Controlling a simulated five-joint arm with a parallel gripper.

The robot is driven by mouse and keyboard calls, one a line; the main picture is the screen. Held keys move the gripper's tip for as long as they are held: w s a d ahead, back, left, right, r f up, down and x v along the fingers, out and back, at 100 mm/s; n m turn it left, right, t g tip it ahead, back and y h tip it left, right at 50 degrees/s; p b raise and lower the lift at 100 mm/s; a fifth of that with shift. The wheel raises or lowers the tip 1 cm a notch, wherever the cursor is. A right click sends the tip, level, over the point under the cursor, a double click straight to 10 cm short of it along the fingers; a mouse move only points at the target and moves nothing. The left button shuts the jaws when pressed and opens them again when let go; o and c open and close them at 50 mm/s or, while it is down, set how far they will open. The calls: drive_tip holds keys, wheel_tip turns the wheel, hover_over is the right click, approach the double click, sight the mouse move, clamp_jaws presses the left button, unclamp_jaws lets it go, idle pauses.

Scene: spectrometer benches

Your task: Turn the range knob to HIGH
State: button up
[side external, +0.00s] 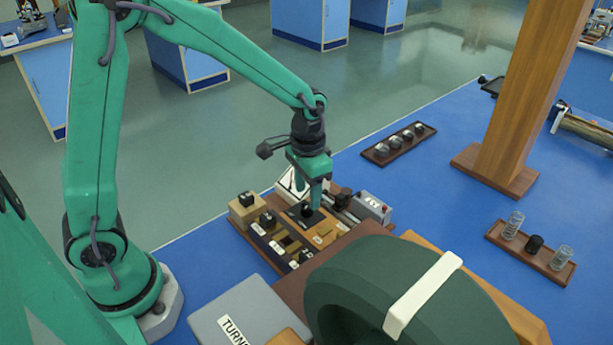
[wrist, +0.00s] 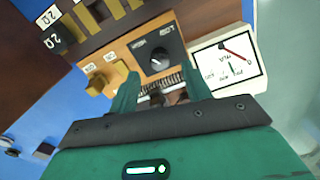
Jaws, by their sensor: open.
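The range knob (wrist: 158,63) is a round black knob on a dark plate set in a wooden block. It carries a pale mark, but which label the mark points to is too small to tell. The labels LOW (wrist: 167,33) and HIGH (wrist: 138,46) appear upside down on the plate (wrist: 182,51) in the wrist view. My gripper (wrist: 158,72) is open, with one green finger on each side of the knob's near edge. In the side view my gripper (side external: 315,194) points down over the knob (side external: 307,211). I cannot tell whether the fingers touch it.
A white meter (wrist: 228,66) with a red needle stands close beside the right finger in the wrist view. Wooden blocks with plugs (side external: 265,219) and a grey box (side external: 372,207) flank the knob. A large dark green ring (side external: 345,285) stands in front.

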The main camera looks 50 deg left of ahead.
sight(304, 206)
drive_tip(key=shift+r, duration=2.2)
drive_tip(key=s+a+r+n+t, duration=0.1)
drive_tip(key=s+a+r+t, duration=0.1)
drive_tip(key=s+r, duration=0.3)
drive_tip(key=s+a+r+n+t, duration=0.1)
drive_tip(key=s+a+r+t, duration=0.2)
drive_tip(key=s+r, duration=0.3)
drive_tip(key=shift+s+t, duration=0.3)
drive_tip(key=shift+s, duration=2.45)
